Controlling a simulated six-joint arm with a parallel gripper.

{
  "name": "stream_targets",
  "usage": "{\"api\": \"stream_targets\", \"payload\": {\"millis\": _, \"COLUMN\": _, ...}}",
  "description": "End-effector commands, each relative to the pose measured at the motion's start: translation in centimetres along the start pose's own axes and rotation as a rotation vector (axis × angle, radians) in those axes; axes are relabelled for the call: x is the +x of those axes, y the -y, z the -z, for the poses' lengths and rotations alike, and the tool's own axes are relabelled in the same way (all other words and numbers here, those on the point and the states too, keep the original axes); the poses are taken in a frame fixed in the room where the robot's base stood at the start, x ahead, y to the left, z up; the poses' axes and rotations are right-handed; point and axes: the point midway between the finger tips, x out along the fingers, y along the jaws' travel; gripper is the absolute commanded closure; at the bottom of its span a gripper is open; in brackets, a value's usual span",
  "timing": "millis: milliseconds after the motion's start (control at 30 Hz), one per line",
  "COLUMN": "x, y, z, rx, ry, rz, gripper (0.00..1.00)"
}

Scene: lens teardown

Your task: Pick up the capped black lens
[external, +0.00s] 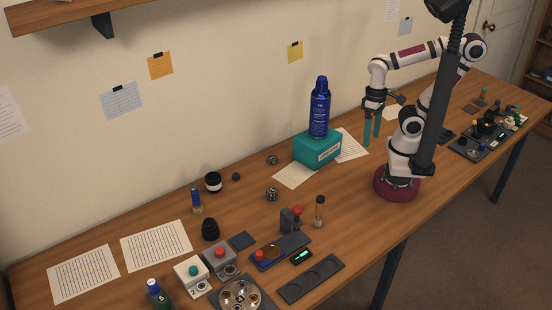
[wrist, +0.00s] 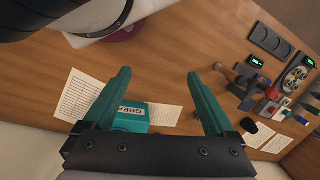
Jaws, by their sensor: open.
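A short black cylindrical lens (external: 210,229) stands on the wooden table in the external view, left of the button boxes. A black round thing with a white band (external: 213,182) stands farther back; I cannot tell for sure which of the two is the capped lens. My gripper (external: 371,140) hangs at the right, beyond the teal box and far from both. Its two teal fingers point down, apart and empty. The wrist view shows the open fingers (wrist: 158,75) with bare table between their tips. A small dark thing (wrist: 250,126) lies right of them, too small to identify.
A blue spray can (external: 320,108) stands on the teal grease box (external: 318,148), left of my gripper. Button boxes (external: 192,276), a slotted tray (external: 311,278) and small parts crowd the front middle. Papers (external: 156,244) lie along the wall. A shelf (external: 90,14) hangs upper left.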

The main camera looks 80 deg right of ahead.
Motion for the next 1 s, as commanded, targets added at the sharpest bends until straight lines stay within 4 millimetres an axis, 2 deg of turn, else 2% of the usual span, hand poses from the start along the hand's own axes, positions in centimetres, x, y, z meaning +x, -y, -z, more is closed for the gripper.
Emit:
{"api": "stream_targets", "payload": {"millis": 133, "x": -0.1, "y": 0.6, "z": 0.1, "rx": 0.007, "ry": 0.009, "rz": 0.016, "gripper": 0.09}}
{"api": "stream_targets", "payload": {"millis": 167, "x": -0.2, "y": 1.4, "z": 0.3, "rx": 0.018, "ry": 0.023, "rz": 0.037, "gripper": 0.09}}
{"api": "stream_targets", "payload": {"millis": 233, "x": -0.6, "y": 5.2, "z": 1.4, "rx": 0.074, "ry": 0.083, "rz": 0.137, "gripper": 0.09}}
{"api": "stream_targets", "payload": {"millis": 267, "x": -0.8, "y": 7.7, "z": 2.1, "rx": 0.115, "ry": 0.121, "rz": 0.199, "gripper": 0.09}}
{"api": "stream_targets", "payload": {"millis": 333, "x": -1.3, "y": 14.7, "z": 4.9, "rx": 0.251, "ry": 0.224, "rz": 0.370, "gripper": 0.09}}
{"api": "stream_targets", "payload": {"millis": 367, "x": -1.4, "y": 17.9, "z": 6.5, "rx": 0.326, "ry": 0.270, "rz": 0.445, "gripper": 0.09}}
{"api": "stream_targets", "payload": {"millis": 400, "x": -1.2, "y": 22.0, "z": 8.8, "rx": 0.435, "ry": 0.332, "rz": 0.540, "gripper": 0.09}}
{"api": "stream_targets", "payload": {"millis": 433, "x": -0.8, "y": 24.9, "z": 10.8, "rx": 0.525, "ry": 0.376, "rz": 0.607, "gripper": 0.09}}
{"api": "stream_targets", "payload": {"millis": 467, "x": -0.2, "y": 27.6, "z": 12.9, "rx": 0.621, "ry": 0.420, "rz": 0.669, "gripper": 0.09}}
{"api": "stream_targets", "payload": {"millis": 500, "x": 1.0, "y": 30.9, "z": 15.8, "rx": 0.756, "ry": 0.473, "rz": 0.745, "gripper": 0.09}}
{"api": "stream_targets", "payload": {"millis": 567, "x": 3.5, "y": 34.6, "z": 20.0, "rx": 0.958, "ry": 0.540, "rz": 0.837, "gripper": 0.09}}
{"api": "stream_targets", "payload": {"millis": 600, "x": 5.4, "y": 36.3, "z": 22.5, "rx": 1.083, "ry": 0.574, "rz": 0.884, "gripper": 0.09}}
{"api": "stream_targets", "payload": {"millis": 700, "x": 10.1, "y": 38.5, "z": 27.0, "rx": 1.340, "ry": 0.629, "rz": 0.959, "gripper": 0.09}}
{"api": "stream_targets", "payload": {"millis": 767, "x": 12.1, "y": 38.9, "z": 28.6, "rx": 1.440, "ry": 0.646, "rz": 0.985, "gripper": 0.09}}
{"api": "stream_targets", "payload": {"millis": 833, "x": 13.6, "y": 39.0, "z": 29.6, "rx": 1.506, "ry": 0.656, "rz": 0.999, "gripper": 0.09}}
{"api": "stream_targets", "payload": {"millis": 1000, "x": 17.3, "y": 38.6, "z": 30.3, "rx": 1.533, "ry": 0.660, "rz": 1.003, "gripper": 0.09}}
